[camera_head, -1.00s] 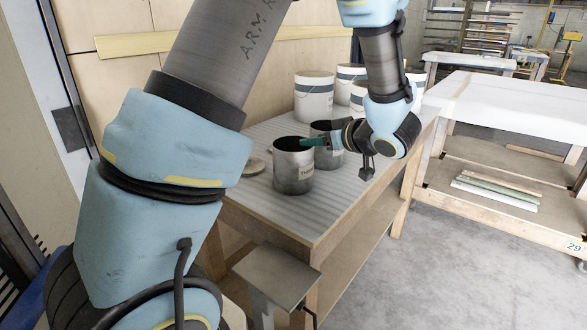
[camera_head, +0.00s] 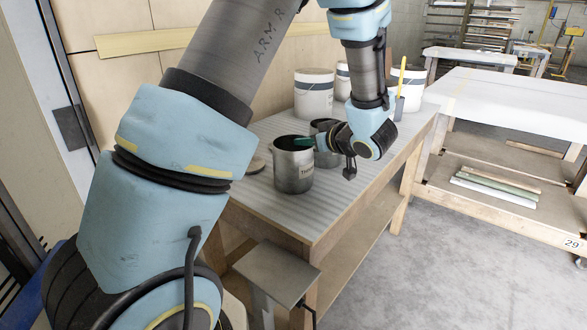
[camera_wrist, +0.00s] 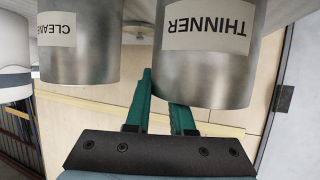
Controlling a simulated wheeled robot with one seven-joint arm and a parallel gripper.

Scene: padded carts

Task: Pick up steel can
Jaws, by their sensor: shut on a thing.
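The steel can labelled THINNER (camera_head: 293,170) stands upright and open-topped on the grey table. My gripper (camera_head: 304,142) reaches in from the right, its teal fingers at this can's rim. In the wrist view the picture is upside down, and the THINNER can (camera_wrist: 205,75) is at upper right. One finger passes beside the can and the other disappears behind its near wall, so the jaws are shut on the can's wall. A second steel can, labelled CLEANER (camera_wrist: 80,65), is at the left. It stands just behind in the head view (camera_head: 325,158), partly hidden by my gripper.
White buckets (camera_head: 313,98) stand at the back of the table. A grey container with a yellow stick (camera_head: 401,80) is at the right back. The table's front strip (camera_head: 318,215) is clear. A wooden wall is behind. Another cart (camera_head: 510,100) stands at right.

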